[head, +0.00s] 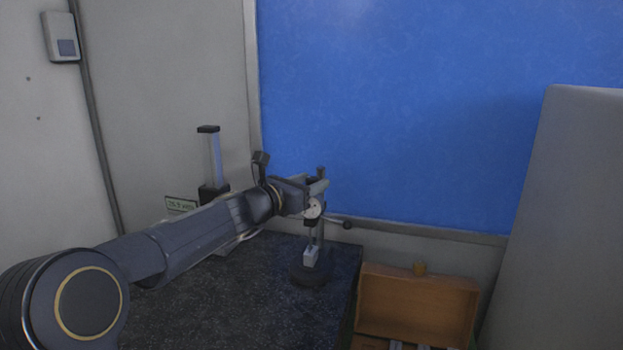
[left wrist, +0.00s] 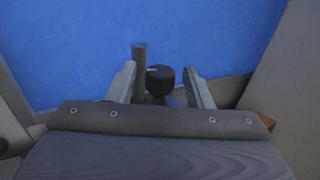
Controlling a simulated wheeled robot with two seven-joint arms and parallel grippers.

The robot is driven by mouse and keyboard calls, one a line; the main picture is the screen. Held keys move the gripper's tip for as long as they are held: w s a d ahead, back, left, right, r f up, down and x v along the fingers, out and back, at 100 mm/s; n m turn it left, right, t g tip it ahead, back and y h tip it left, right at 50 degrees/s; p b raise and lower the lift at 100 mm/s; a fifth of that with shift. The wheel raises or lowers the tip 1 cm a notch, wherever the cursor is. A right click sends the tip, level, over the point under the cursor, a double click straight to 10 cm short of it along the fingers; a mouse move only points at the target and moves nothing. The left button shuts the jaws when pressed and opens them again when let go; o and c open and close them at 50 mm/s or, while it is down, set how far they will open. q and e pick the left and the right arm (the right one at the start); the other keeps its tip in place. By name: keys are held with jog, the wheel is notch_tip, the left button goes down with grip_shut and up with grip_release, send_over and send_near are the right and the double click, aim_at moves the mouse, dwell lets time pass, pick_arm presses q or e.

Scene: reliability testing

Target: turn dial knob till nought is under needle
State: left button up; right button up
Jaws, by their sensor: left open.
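A small dial gauge (head: 314,208) with a pale round face is mounted on a stand (head: 312,272) with a round dark base on the black stone table. My left gripper (head: 318,187) reaches in from the left at the height of the dial, close to its top. In the left wrist view my left gripper (left wrist: 160,88) is open, with a dark round knob (left wrist: 160,79) between its two fingers. The needle and the numbers on the dial are too small to read. My right gripper is not in view.
A dark speckled stone table (head: 255,310) carries the stand. A clear column with a black top (head: 209,158) stands behind my left arm. An open wooden box (head: 417,305) is right of the table. A grey panel (head: 570,210) stands at the far right.

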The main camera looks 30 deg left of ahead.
pick_arm(q)
jog(key=shift+w, duration=0.5)
jog(key=shift+d, duration=0.1)
jog(key=shift+c, duration=0.5)
jog(key=c, duration=0.9)
jog(key=shift+o, duration=0.2)
jog(key=n+y+b, duration=0.1)
jog(key=y+b, duration=0.1)
jog(key=b, duration=0.2)
jog(key=n+y+b, duration=0.2)
jog(key=y+b, duration=0.1)
jog(key=n+y+b, duration=0.2)
jog(key=y+b, duration=0.1)
jog(key=b, duration=0.1)
jog(key=shift+d+f+b, duration=0.15)
jog(key=shift+f+b, duration=0.15)
jog(key=shift+r+n+g+y+b, duration=0.15)
jog(key=shift+n+g+y+b, duration=0.25)
jog(key=shift+n+y+b, duration=0.4)
jog(key=shift+r+n+g+y+b, duration=0.1)
jog(key=shift+n+g+y+b, duration=0.35)
jog(key=shift+y, duration=0.65)
jog(key=shift+n, duration=0.25)
